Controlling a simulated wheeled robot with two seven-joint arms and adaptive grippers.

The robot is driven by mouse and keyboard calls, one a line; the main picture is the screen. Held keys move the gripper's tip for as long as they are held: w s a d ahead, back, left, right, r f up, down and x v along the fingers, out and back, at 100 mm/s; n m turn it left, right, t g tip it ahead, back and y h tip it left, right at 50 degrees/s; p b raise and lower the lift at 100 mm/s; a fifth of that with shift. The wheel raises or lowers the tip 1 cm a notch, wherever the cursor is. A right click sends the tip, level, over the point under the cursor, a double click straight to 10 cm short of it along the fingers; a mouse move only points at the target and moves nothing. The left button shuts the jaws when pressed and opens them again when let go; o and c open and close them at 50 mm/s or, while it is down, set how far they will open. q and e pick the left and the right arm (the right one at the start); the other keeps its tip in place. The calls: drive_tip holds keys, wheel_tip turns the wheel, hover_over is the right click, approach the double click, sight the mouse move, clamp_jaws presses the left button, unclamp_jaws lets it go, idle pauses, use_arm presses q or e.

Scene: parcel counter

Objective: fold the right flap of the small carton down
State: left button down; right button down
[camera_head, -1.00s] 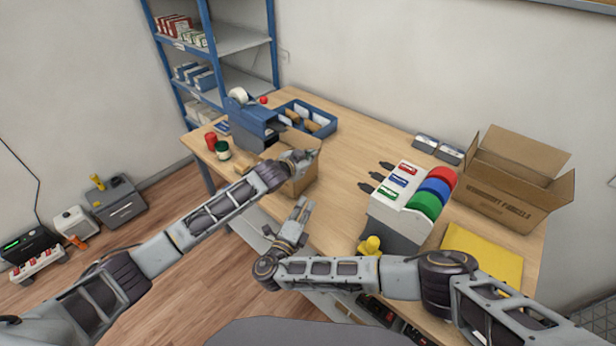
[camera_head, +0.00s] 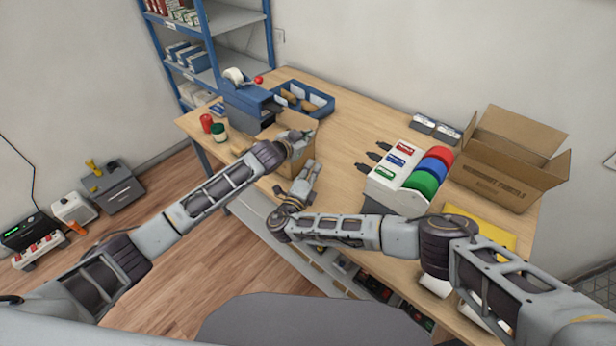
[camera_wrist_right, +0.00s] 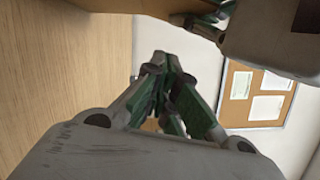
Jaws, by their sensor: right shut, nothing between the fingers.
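The small carton (camera_head: 297,121) is brown and stands on the table's near edge, left of the middle in the head view. My left gripper (camera_head: 302,142) is at its upper part and covers much of it; I cannot tell whether its fingers are open or hold cardboard. My right gripper (camera_head: 308,168) is shut and empty, low beside the carton's near right side. In the right wrist view its closed fingers (camera_wrist_right: 160,88) show in the middle. A strip of brown cardboard (camera_wrist_right: 130,5) and part of my left gripper (camera_wrist_right: 212,14) show above them. The flaps are mostly hidden.
A blue machine (camera_head: 247,108) and a blue tray (camera_head: 318,104) stand behind the carton. Red and green jars (camera_head: 219,134) are at left. A label dispenser with coloured rolls (camera_head: 408,172) and a large open carton (camera_head: 495,180) stand at right. The table middle is clear.

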drive_tip(key=shift+w+a+r, duration=0.25)
drive_tip(key=shift+w+a, duration=0.45)
drive_tip(key=shift+w, duration=0.3)
drive_tip(key=shift+w+a+r, duration=0.25)
drive_tip(key=shift+w+a, duration=0.4)
drive_tip(key=shift+w, duration=0.35)
drive_tip(key=shift+a, duration=0.1)
use_arm(q)
drive_tip(key=shift+s, duration=0.15)
use_arm(e)
drive_tip(key=shift+w+a+r, duration=0.2)
drive_tip(key=shift+a+r, duration=0.1)
drive_tip(key=shift+a, duration=0.05)
use_arm(q)
drive_tip(key=c, duration=2.2)
unclamp_jaws()
drive_tip(key=shift+d, duration=0.1)
